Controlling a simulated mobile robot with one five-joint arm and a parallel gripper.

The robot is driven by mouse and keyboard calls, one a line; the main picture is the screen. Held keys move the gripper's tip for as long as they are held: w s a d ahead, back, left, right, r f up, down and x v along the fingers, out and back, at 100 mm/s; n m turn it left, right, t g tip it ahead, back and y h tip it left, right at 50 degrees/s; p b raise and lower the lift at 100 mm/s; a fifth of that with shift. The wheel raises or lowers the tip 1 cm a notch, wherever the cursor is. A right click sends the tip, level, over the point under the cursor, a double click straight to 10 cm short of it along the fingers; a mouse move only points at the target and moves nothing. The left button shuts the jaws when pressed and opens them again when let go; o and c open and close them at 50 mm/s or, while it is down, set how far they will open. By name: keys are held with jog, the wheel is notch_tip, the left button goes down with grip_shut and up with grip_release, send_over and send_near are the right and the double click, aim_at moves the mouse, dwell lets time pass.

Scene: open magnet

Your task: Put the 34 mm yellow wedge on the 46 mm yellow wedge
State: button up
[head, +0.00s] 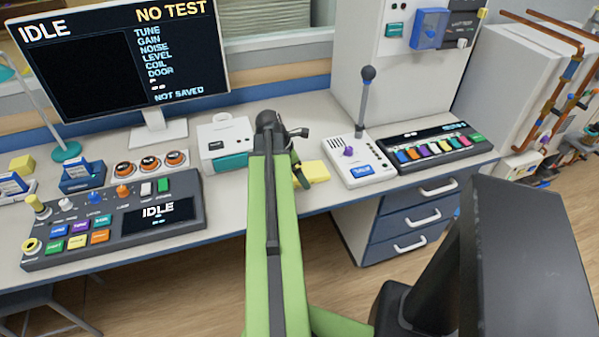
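A yellow piece (316,171) lies on the bench just right of the end of my arm, its left side partly hidden. A second yellow block (21,164) stands at the far left of the bench. Which one is the 34 mm or the 46 mm wedge, I cannot tell from this view. My gripper (301,177) is at the end of the green arm, beside the left edge of the nearer yellow piece. It is small and mostly hidden by my arm, so I cannot tell whether its fingers are open or touch the piece.
A white device (225,137) stands left of my gripper; a white panel with a joystick (352,172) stands right. A control console (115,220) and monitor (120,60) fill the left. A keyed panel (430,148) lies at right. The bench's front edge is close below the yellow piece.

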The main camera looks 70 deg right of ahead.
jog(key=shift+r+p, duration=0.3)
jog(key=p+v, duration=1)
jog(key=v, duration=0.1)
jog(key=shift+a+r+p, duration=0.2)
jog(key=shift+r+p, duration=0.15)
jog(key=shift+p, duration=0.05)
jog(key=shift+w, duration=0.1)
